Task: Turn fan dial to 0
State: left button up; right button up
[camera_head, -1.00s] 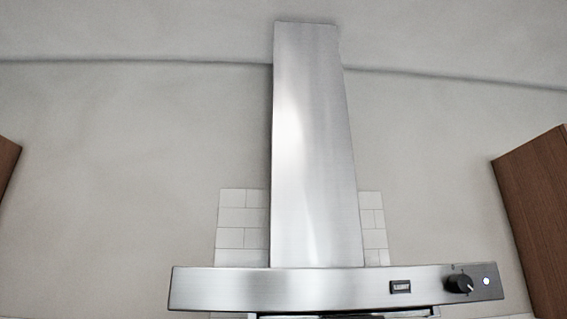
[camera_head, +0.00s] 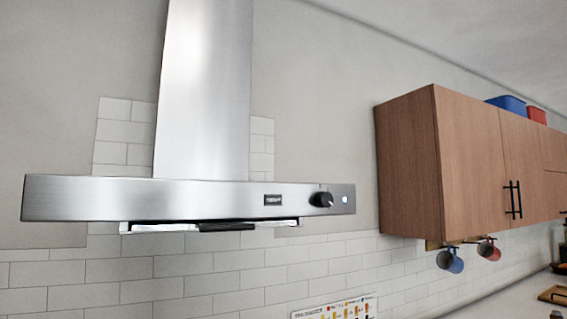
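The fan dial (camera_head: 322,199) is a round black knob on the right part of the front panel of the steel range hood (camera_head: 120,200). A small lit bluish-white light (camera_head: 345,199) sits to its right, and a small dark label plate (camera_head: 273,199) sits to its left. The dial's markings are too small to read. Neither of my grippers shows in the head view, and nothing touches the dial.
A wooden wall cabinet (camera_head: 470,165) hangs to the right of the hood, with blue and red mugs (camera_head: 450,261) under it. A blue box (camera_head: 508,104) stands on top. White tiles (camera_head: 220,275) cover the lower wall. A counter (camera_head: 480,300) shows at the lower right.

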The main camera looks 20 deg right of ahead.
aim_at(321, 200)
jog(key=z, duration=1.9)
jog(key=k, duration=0.6)
jog(key=u, duration=0.9)
